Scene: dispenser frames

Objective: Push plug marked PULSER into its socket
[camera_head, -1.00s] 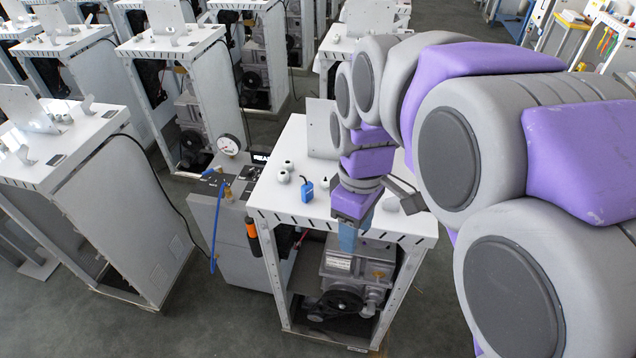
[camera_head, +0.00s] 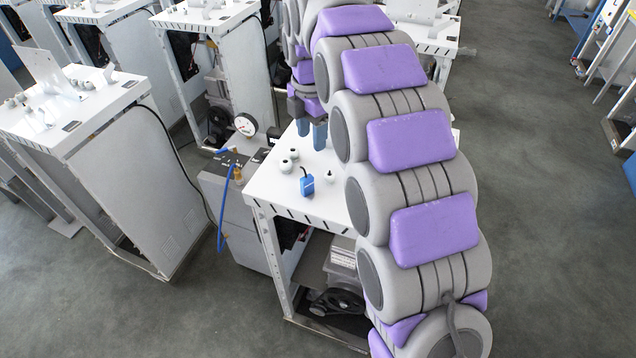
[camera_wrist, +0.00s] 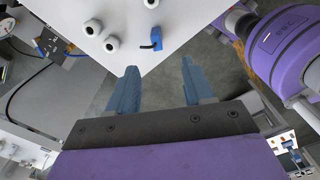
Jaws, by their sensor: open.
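In the wrist view the blue plug (camera_wrist: 152,38) lies beyond the open fingertips (camera_wrist: 158,68), near the edge of the white top, and nothing is between the fingers.
A round gauge (camera_head: 245,124) and a blue hose (camera_head: 225,205) are at the left of this dispenser. Another white cabinet (camera_head: 140,185) stands to the left, with more behind. My arm covers the right part of the top. Open grey floor (camera_head: 540,220) lies to the right.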

